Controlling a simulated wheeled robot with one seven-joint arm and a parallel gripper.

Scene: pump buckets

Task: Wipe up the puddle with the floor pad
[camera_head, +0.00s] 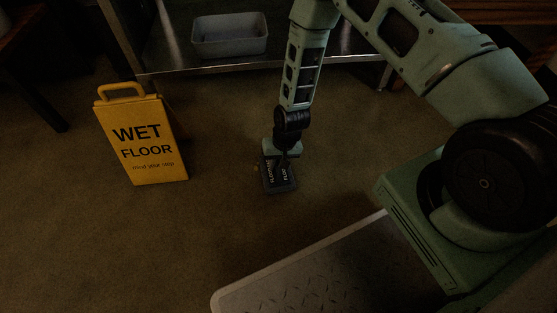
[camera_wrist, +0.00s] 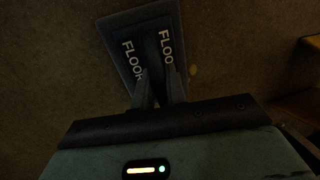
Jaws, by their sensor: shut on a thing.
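The floor pad (camera_head: 279,186) is a dark blue-grey rectangle with white lettering, low at the floor in the middle of the head view. It also shows at the top of the wrist view (camera_wrist: 119,52), where the letters "FLOO" can be read. My gripper (camera_head: 282,162) points down onto the pad, and its fingers are shut on the pad's middle. In the wrist view the fingers (camera_wrist: 160,88) partly cover the lettering. I cannot make out a clear puddle edge on the dim floor. A small pale spot (camera_wrist: 193,70) shows on the floor right of the pad.
A yellow wet floor sign (camera_head: 142,140) stands to the left of the pad. Behind is a metal shelf (camera_head: 170,68) with a grey tub (camera_head: 229,36) on it. The brown floor (camera_head: 215,215) between sign and pad is clear.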

